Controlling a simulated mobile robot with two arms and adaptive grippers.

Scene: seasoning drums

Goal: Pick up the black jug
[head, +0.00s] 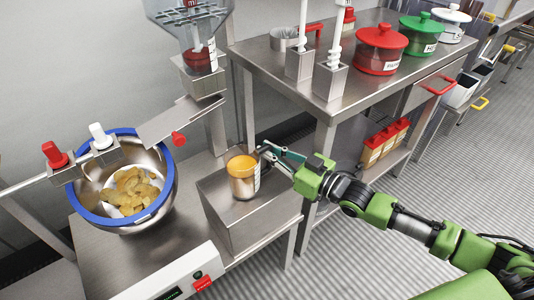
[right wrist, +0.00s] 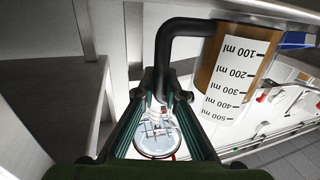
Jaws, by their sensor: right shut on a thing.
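The jug (head: 243,178) has an orange-brown content, a white scale label and a black handle. In the head view it is upright at the top of the steel box (head: 248,226); I cannot tell whether it touches the box. My right gripper (head: 268,153) comes from the right and reaches the handle side. In the right wrist view the black handle (right wrist: 166,50) runs down between the fingers (right wrist: 166,88), which are shut on it. The jug body with its ml marks (right wrist: 234,75) is to the right of the fingers. My left gripper is not in view.
A blue-rimmed steel drum (head: 120,215) with yellow-brown food is at the left. A clear dispenser (head: 195,20) hangs above a steel chute (head: 178,120). A steel table (head: 262,62) with red and green pots (head: 382,50) stands behind. Open floor lies at the lower right.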

